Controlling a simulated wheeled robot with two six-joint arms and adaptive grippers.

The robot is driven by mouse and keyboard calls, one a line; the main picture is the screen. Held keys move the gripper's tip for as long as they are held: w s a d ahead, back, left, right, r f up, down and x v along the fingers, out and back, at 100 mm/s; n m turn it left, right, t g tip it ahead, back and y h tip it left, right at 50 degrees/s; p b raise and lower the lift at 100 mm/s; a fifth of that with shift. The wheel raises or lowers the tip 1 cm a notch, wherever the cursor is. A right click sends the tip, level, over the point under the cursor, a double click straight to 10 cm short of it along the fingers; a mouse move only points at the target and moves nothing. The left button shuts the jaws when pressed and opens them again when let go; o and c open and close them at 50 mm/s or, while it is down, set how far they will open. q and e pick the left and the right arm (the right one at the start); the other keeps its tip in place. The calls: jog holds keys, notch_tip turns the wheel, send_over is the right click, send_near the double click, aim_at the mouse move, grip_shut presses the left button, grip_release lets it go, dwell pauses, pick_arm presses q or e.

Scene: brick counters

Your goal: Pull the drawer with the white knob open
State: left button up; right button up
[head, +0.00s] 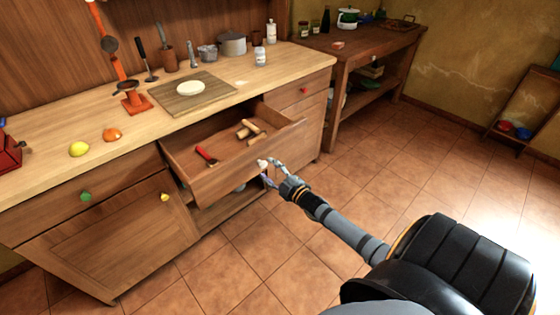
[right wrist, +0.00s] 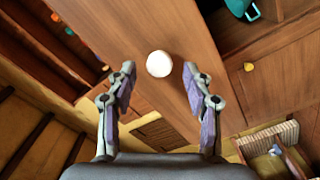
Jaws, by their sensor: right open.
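The wooden drawer (head: 212,184) with the white knob (head: 262,163) stands pulled out from under the counter in the head view. Inside lie a red-handled tool (head: 206,156) and light wooden pieces (head: 249,130). My right gripper (head: 268,170) is at the knob, with its fingers apart. In the right wrist view the white knob (right wrist: 158,64) shows between the fingertips of the open gripper (right wrist: 159,74), with gaps on both sides. The fingers do not press on it. My left gripper is not in view.
A cabinet door with a yellow knob (head: 164,197) is below left, and a drawer with a green knob (head: 85,196) is above it. A red-knobbed drawer (head: 300,95) is at the right. Tiled floor (head: 245,260) in front is clear.

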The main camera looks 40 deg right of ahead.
jog(key=s, duration=0.8)
jog(key=shift+s+d, duration=0.25)
jog(key=shift+d, duration=0.05)
jog(key=s+d+f+m+g+h+p, duration=0.1)
jog(key=s+f+m+g+p, duration=0.2)
jog(key=f, duration=0.5)
jog(key=s+d+f+m+g+h, duration=0.1)
jog(key=s+f+g, duration=0.1)
jog(key=s+f, duration=0.5)
jog(key=s+d+f+m+g+h+p, duration=0.1)
jog(key=s+f+m+g+p, duration=0.15)
jog(key=f, duration=0.65)
jog(key=s+a+f+m+g, duration=0.1)
jog(key=s+a+f+g, duration=0.2)
jog(key=s, duration=0.5)
jog(key=s+a+f+m+g+p, duration=0.1)
jog(key=s+a+f+m+g, duration=0.1)
jog(key=s+a+f, duration=0.3)
jog(key=s+a+f+m+g+y+p, duration=0.1)
jog(key=s+a+f+g, duration=0.3)
jog(key=s, duration=0.9)
jog(key=shift+a+f+m, duration=0.35)
jog(key=shift+a+f, duration=0.05)
jog(key=shift+f, duration=0.4)
